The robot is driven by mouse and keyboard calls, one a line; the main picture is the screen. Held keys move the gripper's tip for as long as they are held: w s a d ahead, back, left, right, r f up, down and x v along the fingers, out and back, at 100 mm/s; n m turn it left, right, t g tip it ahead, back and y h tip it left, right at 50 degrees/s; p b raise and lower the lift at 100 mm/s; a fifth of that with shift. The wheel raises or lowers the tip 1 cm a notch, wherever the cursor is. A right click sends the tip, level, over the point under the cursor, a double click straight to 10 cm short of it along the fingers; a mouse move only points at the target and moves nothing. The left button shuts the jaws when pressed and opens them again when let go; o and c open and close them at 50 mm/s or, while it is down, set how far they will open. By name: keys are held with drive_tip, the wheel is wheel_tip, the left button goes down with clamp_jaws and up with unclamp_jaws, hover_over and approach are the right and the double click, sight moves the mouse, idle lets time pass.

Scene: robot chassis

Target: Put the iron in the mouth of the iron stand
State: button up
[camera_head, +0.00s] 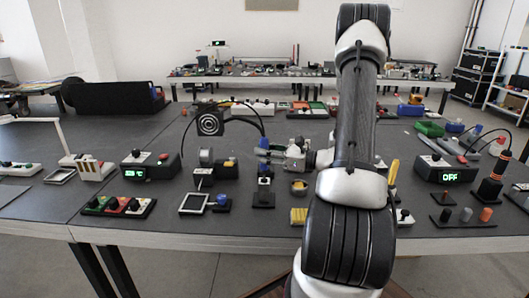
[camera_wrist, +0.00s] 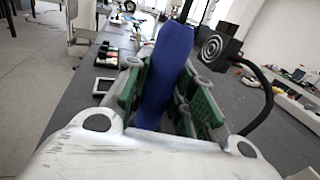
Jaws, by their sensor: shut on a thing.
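The iron (camera_wrist: 166,72) shows a thick blue handle in the wrist view. It stands clamped between the green-padded fingers of my gripper (camera_wrist: 163,92), which is shut on it. In the head view my gripper (camera_head: 272,152) reaches in from the right over the middle of the table, with the blue handle (camera_head: 264,143) at its fingers. The iron's tip cannot be made out. What looks like the iron stand, a grey round holder (camera_head: 205,157) on a dark base, is left of my gripper and apart from it. Its mouth is too small to see clearly.
A black fan unit with rings (camera_head: 210,122) stands behind the holder, a dark cable beside it. A display box (camera_head: 150,165) is at left, another reading OFF (camera_head: 445,172) at right. A blue-knobbed piece (camera_head: 264,190) and a switch panel (camera_head: 118,206) lie near the front edge.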

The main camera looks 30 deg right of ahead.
sight(265, 170)
drive_tip(key=shift+f, duration=1.8)
drive_tip(key=o, duration=1)
drive_tip(key=shift+o, duration=0.2)
drive_tip(key=v, duration=1.2)
wheel_tip(265, 170, up, 10)
